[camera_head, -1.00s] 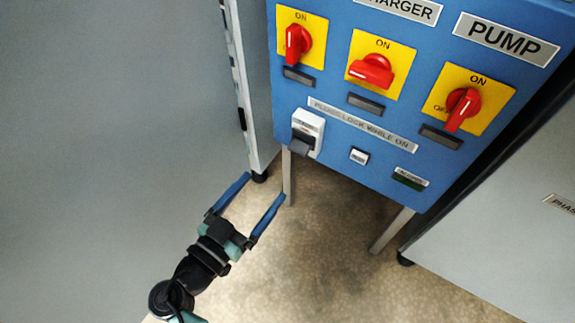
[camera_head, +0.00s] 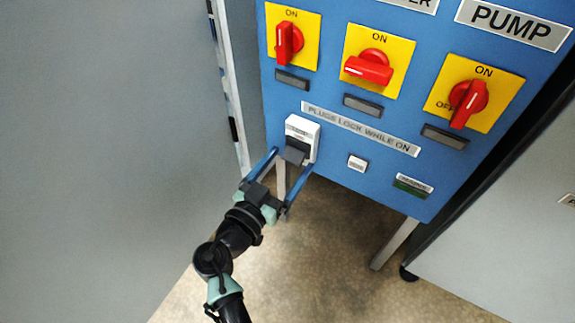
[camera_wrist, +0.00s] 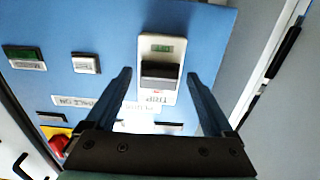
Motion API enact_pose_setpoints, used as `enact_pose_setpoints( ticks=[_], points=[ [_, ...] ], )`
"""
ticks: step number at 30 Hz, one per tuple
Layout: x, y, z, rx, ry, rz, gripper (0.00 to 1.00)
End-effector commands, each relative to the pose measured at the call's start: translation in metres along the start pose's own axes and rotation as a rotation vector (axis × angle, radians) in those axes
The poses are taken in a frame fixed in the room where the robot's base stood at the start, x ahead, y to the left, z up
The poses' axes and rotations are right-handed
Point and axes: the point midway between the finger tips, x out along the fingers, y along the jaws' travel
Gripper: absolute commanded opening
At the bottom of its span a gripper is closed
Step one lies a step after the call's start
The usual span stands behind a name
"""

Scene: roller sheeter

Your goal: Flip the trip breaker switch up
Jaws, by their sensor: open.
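The trip breaker is a white box (camera_head: 302,128) with a dark switch lever (camera_head: 294,155), low on the left of the blue panel in the head view. The lever juts out and points down. In the wrist view the white box (camera_wrist: 159,52) is upside down, with a green window, a dark lever (camera_wrist: 160,76) and the word TRIP. My gripper (camera_head: 294,160) is open. Its blue fingers stand on either side of the lever in the head view; in the wrist view (camera_wrist: 162,78) the lever appears between them. I cannot tell whether they touch the breaker.
The blue panel (camera_head: 357,212) carries red rotary switches on yellow plates, including one (camera_head: 368,68) in the middle. A small white button (camera_head: 357,163) and a green-labelled part (camera_head: 412,187) sit right of the breaker. Grey cabinets (camera_head: 100,150) stand at both sides.

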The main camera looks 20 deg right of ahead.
Motion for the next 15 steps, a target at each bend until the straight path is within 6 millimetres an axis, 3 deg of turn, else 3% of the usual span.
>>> enact_pose_setpoints(
  ticks=[10,15],
  points=[
    [0.0044,-0.0002,-0.0007,0.0,0.001,-0.001,0.88],
    [0.0041,-0.0002,-0.0005,0.0,0.0,-0.001,0.57]
  ],
)
